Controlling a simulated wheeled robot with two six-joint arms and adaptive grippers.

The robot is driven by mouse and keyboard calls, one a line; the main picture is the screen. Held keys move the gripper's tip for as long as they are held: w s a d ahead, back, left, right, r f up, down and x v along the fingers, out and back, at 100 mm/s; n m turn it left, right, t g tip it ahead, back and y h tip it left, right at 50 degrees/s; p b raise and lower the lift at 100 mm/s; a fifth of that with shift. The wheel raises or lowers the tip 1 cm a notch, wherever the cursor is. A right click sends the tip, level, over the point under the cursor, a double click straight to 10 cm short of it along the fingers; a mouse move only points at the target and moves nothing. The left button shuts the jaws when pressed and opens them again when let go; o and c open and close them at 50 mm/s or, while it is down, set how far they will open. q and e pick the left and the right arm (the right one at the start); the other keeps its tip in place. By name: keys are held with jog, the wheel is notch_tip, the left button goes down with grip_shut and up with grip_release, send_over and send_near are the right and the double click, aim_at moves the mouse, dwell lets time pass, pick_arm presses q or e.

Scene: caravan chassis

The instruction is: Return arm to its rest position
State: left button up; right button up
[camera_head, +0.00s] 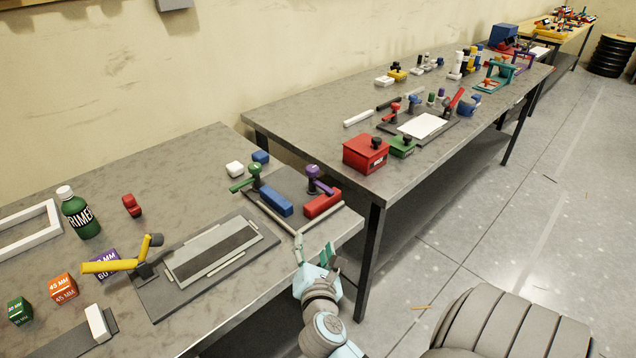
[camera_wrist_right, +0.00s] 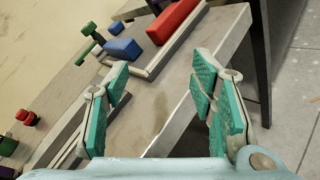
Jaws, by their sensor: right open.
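My right gripper (camera_head: 313,252) is at the front right edge of the near table (camera_head: 205,150), its arm rising from the bottom of the head view. In the right wrist view the gripper (camera_wrist_right: 160,85) is open, its green-padded fingers wide apart with nothing between them. The table's corner and edge lie beyond and below the fingers. A blue block (camera_head: 276,201) and a red block (camera_head: 322,204) sit in a dark fixture just beyond the gripper, apart from it. My left gripper is not in view.
Near the gripper stand a green-handled clamp (camera_head: 254,175) and a purple-handled clamp (camera_head: 316,180). A grey plate (camera_head: 215,252) with a yellow-handled clamp (camera_head: 112,266) lies left. A second table (camera_head: 300,118) with a red box (camera_head: 365,154) stands behind. Open floor (camera_head: 560,200) lies right.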

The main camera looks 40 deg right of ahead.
jog(key=shift+s+a+r, duration=0.1)
jog(key=shift+s, duration=0.05)
dwell(0.3)
jog(key=s+a+f+m+g+y, duration=0.45)
jog(key=s+a+f+m, duration=0.2)
jog(key=s+m, duration=0.3)
jog(key=s+a+f+m+g+y, duration=0.45)
jog(key=s+f+m, duration=0.25)
jog(key=s+m, duration=0.3)
notch_tip(320, 180, down, 19)
jog(key=s+d+m, duration=0.1)
jog(key=s+d, duration=0.1)
jog(key=s+f+g, duration=0.1)
jog(key=s+f, duration=1)
jog(key=s, duration=0.2)
jog(key=shift+d+g, duration=0.2)
jog(key=shift+g, duration=0.2)
